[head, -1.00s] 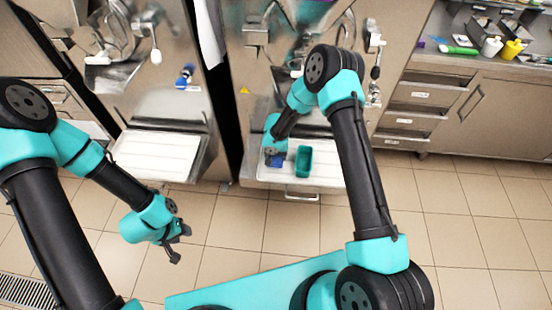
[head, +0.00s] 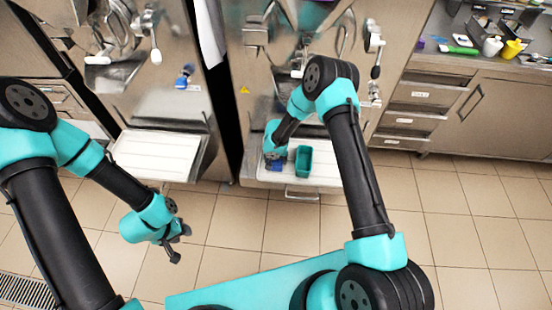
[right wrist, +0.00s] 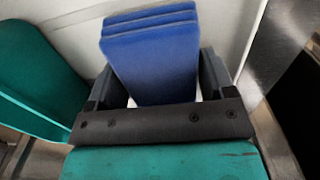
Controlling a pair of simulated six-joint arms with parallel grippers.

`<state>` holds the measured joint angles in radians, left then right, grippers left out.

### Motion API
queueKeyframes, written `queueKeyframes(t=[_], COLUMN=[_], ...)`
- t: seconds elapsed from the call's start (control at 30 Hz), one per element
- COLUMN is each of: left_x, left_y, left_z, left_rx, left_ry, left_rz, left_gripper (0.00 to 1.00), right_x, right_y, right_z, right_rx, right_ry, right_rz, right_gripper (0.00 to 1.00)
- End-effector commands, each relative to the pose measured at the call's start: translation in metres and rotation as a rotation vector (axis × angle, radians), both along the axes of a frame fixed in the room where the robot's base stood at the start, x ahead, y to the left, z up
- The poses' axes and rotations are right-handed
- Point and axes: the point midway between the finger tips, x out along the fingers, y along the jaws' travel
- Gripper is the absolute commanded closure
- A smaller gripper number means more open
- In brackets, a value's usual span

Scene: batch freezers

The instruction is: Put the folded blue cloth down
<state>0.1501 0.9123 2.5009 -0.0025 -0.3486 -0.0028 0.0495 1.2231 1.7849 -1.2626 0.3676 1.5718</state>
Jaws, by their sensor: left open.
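The folded blue cloth (right wrist: 155,60) is between the two fingers of my right gripper (right wrist: 157,70) in the right wrist view, with its layered folds at the far end. The fingertips meet its two sides, and white surface shows around it. In the head view the right gripper (head: 274,156) is low at the left part of the right freezer's white tray (head: 330,176), with a bit of the blue cloth (head: 277,166) showing beneath it. I cannot tell whether the cloth rests on the tray. My left gripper (head: 178,247) is open and empty over the floor.
Another white tray (head: 157,155) is on the left freezer. Bottles (head: 511,49) stand on the counter at right.

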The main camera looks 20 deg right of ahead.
Motion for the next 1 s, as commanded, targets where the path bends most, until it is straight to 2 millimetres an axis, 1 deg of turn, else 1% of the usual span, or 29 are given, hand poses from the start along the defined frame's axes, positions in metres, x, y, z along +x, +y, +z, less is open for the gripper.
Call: queueKeyframes(t=[0.03,0.2,0.47,0.57,0.67,0.77,0.97,1.0], left_x=[0.0,0.0,0.0,0.0,0.0,0.0,0.0,0.0], left_y=[0.0,0.0,0.0,0.0,0.0,0.0,0.0,0.0], left_z=[0.0,0.0,0.0,0.0,0.0,0.0,0.0,0.0], left_rx=[0.0,0.0,0.0,0.0,0.0,0.0,0.0,0.0], left_ry=[0.0,0.0,0.0,0.0,0.0,0.0,0.0,0.0], left_rz=[0.0,0.0,0.0,0.0,0.0,0.0,0.0,0.0], left_gripper=[0.57,0.57,0.57,0.57,0.57,0.57,0.57,0.57], right_x=[0.0,0.0,0.0,0.001,0.001,0.001,-0.005,-0.004], right_y=[0.0,0.0,0.0,0.0,0.0,0.0,-0.002,-0.001], right_z=[0.0,0.0,0.001,0.005,0.013,0.027,0.059,0.067], right_rx=[0.0,0.0,0.0,0.0,0.0,0.0,0.0,-0.001], right_ry=[0.0,0.0,-0.001,-0.002,-0.003,-0.003,-0.003,-0.004], right_rz=[0.0,0.0,0.0,0.001,-0.001,0.0,0.001,0.0], right_gripper=[0.19,0.03,0.03,0.03,0.03,0.03,0.03,0.03])
